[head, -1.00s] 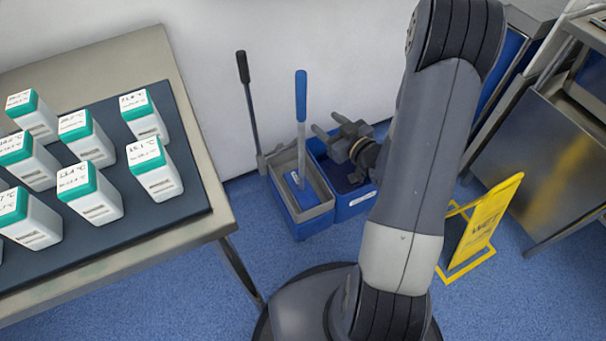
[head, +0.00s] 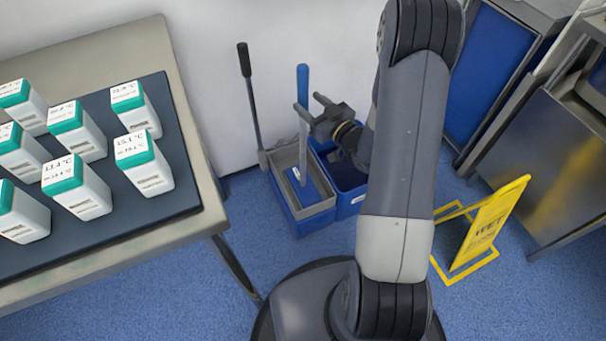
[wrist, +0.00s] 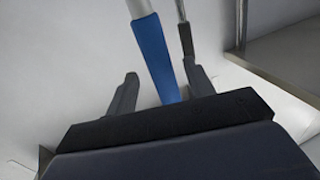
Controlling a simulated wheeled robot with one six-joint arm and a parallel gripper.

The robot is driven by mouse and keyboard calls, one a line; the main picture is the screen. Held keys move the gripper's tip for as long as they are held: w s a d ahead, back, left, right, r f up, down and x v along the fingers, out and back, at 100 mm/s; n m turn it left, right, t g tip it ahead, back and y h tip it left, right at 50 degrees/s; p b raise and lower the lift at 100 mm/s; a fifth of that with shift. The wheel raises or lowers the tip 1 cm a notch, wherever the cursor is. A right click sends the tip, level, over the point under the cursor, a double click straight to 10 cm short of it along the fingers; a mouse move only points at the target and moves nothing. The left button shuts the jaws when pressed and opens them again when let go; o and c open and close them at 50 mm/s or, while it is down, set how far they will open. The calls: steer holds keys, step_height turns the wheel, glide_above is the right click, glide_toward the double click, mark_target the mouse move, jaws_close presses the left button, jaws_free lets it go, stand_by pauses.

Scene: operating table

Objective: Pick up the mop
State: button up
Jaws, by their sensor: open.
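The mop (head: 302,82) stands nearly upright in a grey and blue bucket (head: 313,219), with a blue grip on top, a light grey shaft and a blue base low in the bucket. My gripper (head: 309,102) is open and empty at the upper shaft, just below the blue grip in the head view. In the wrist view the mop's blue section (wrist: 152,50) runs between the two open fingers (wrist: 160,88), apart from both. Whether it lies fully between the fingertips in depth is hard to tell. My gripper hides part of the shaft.
A black-topped lever (head: 245,60) rises at the bucket's left and shows near the right finger in the wrist view (wrist: 186,38). A wall is behind. A table (head: 150,45) with several white boxes is left. A yellow wet-floor sign (head: 490,225) and metal cabinets (head: 540,150) are right.

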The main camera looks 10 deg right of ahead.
mark_target(306, 100)
steer(key=x, duration=0.3)
steer(key=shift+w+a, duration=0.15)
steer(key=shift+w, duration=0.05)
steer(key=shift+r, duration=0.1)
steer(key=c, duration=1)
